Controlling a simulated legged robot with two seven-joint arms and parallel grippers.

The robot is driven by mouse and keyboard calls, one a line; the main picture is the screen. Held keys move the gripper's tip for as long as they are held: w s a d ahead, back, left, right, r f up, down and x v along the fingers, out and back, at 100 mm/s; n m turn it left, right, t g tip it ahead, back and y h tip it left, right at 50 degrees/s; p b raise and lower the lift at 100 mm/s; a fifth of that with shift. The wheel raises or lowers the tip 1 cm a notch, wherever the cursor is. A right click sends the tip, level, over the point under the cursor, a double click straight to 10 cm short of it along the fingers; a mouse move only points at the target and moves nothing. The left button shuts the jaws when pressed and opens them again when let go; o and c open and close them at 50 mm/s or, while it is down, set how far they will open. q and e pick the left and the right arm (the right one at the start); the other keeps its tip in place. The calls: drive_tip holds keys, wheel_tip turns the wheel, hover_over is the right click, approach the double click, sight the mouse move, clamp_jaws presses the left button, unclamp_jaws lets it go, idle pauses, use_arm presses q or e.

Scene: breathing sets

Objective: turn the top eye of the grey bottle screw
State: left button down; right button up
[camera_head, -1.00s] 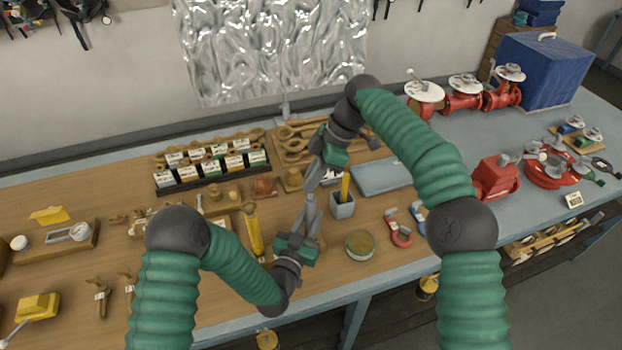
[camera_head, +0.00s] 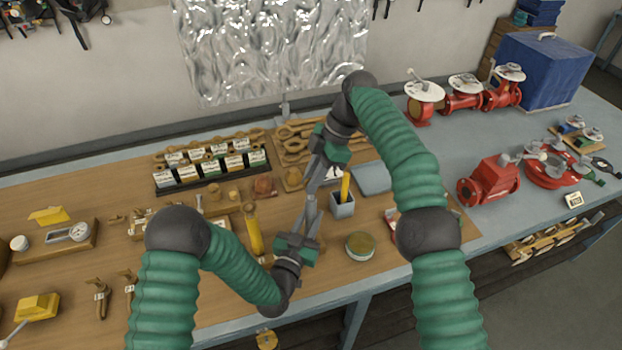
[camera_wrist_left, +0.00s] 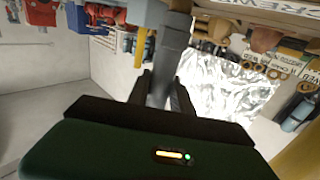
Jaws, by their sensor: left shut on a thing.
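The grey bottle screw (camera_head: 311,208) stands roughly upright above the bench, between my two grippers. Its grey body also shows in the left wrist view (camera_wrist_left: 171,62), between the dark fingers. My left gripper (camera_head: 306,222) is below and shut on its lower part. My right gripper (camera_head: 315,182) comes down from above, with its fingertips at the upper end. The top eye is hidden or too small to make out there, and I cannot tell whether the right fingers are closed on it.
A grey cup with a yellow marker (camera_head: 343,204) stands close right of the grippers. A round tin (camera_head: 360,246) is near the front edge. A yellow cylinder (camera_head: 253,232) stands to the left. Labelled boxes (camera_head: 212,172) are behind. Red valves (camera_head: 488,182) are at right.

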drive_tip(key=shift+o, duration=1.2)
drive_tip(key=shift+a, duration=0.15)
drive_tip(key=shift+r, duration=0.1)
drive_tip(key=m+t, duration=0.1)
drive_tip(key=m, duration=0.2)
drive_tip(key=shift+s+m, duration=0.15)
drive_tip(key=shift+m, duration=0.15)
drive_tip(key=m+t, duration=0.2)
drive_tip(key=m, duration=0.2)
drive_tip(key=shift+m, duration=0.4)
drive_tip(key=m+t+h, duration=0.1)
drive_tip(key=m+t, duration=0.1)
drive_tip(key=m, duration=0.2)
drive_tip(key=shift+m, duration=0.3)
drive_tip(key=m+t+h, duration=0.1)
drive_tip(key=m, duration=0.3)
drive_tip(key=shift+h, duration=0.3)
drive_tip(key=v, duration=1.2)
